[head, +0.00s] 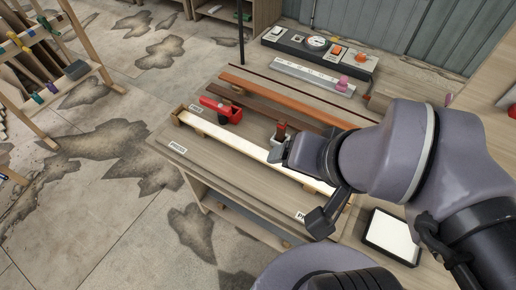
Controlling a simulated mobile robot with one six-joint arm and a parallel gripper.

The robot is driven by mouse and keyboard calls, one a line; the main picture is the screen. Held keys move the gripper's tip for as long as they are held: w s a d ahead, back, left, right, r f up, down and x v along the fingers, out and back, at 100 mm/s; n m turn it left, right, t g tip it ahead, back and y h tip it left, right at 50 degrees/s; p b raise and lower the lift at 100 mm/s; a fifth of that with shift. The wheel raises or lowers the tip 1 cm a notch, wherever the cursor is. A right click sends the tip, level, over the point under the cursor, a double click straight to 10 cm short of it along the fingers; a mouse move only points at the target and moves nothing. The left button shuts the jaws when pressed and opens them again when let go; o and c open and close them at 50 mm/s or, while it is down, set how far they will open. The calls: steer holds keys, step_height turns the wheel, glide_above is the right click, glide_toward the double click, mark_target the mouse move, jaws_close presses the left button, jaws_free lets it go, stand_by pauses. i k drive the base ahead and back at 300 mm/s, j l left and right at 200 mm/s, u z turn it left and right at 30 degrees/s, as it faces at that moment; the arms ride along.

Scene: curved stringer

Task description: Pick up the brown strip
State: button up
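Several long strips lie side by side on the wooden workbench (225,165) in the head view. A dark brown strip (258,106) lies behind the pale cream strip (232,137), and a brighter orange-brown strip (285,98) lies just behind the dark one. Their right ends are hidden behind my arm. My gripper (298,188) is over the front right part of the bench, above the cream strip. Its two fingers are spread wide apart with nothing seen between them. It is in front of the brown strips and apart from them.
A red clamp (222,109) sits by the cream strip's left part, and another red-handled tool (281,132) stands near my gripper. A white-topped tray (391,235) is at right. Open floor is left.

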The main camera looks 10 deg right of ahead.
mark_target(292, 123)
steer(key=i+j+z, duration=0.2)
steer(key=j, duration=0.2)
steer(key=i+j+z, duration=0.2)
steer(key=j, duration=0.2)
steer(key=j+z, duration=0.25)
steer(key=j, duration=0.15)
steer(key=j+z, duration=0.2)
steer(key=j, duration=0.25)
steer(key=i, duration=0.05)
